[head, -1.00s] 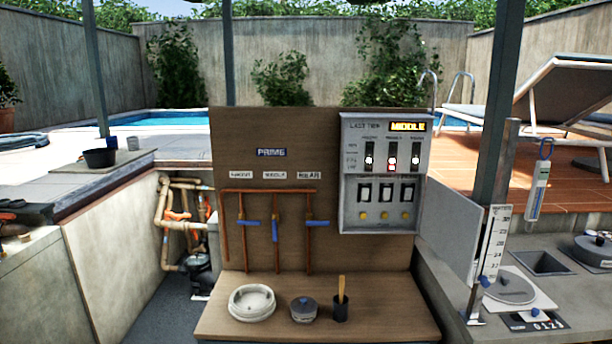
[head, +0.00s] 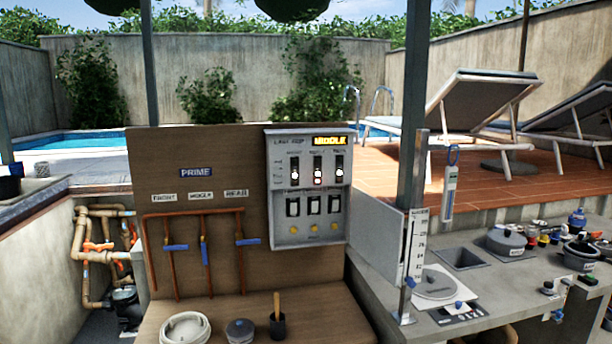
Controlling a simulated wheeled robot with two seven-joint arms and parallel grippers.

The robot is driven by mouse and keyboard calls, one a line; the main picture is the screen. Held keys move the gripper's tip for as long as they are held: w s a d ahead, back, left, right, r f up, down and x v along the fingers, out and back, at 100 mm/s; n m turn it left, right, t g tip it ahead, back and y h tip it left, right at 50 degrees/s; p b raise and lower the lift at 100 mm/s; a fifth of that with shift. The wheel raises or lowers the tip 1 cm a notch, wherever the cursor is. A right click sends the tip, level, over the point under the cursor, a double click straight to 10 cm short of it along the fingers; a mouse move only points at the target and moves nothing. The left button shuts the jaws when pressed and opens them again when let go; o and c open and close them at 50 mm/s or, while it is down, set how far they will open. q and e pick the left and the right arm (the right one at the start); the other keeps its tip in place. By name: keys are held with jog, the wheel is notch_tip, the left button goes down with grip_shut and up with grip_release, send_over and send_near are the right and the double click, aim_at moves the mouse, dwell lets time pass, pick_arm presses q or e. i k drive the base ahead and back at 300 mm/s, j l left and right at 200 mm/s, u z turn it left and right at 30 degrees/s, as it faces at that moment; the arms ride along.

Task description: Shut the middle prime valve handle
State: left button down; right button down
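The middle prime valve handle (head: 204,253) is blue and hangs vertical, in line with its copper pipe, under the middle label (head: 200,196) on the brown board. The front valve handle (head: 175,247) and the rear valve handle (head: 248,241) are also blue but lie crosswise to their pipes. The PRIME sign (head: 196,172) is above them. Neither of my grippers is in view.
A grey control box (head: 308,188) with an open door (head: 377,239) is right of the valves. On the ledge below stand a white ring (head: 187,328), a grey lidded pot (head: 240,331) and a dark cup (head: 277,326) with a wooden handle. Space before the handles looks clear.

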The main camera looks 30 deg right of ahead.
aim_at(204, 251)
jog(key=i+l, duration=0.4)
jog(key=i, duration=0.15)
jog(key=i+l, duration=0.35)
jog(key=i, duration=0.2)
jog(key=k+j, duration=0.1)
jog(key=k, duration=0.7)
jog(key=j+u, duration=0.05)
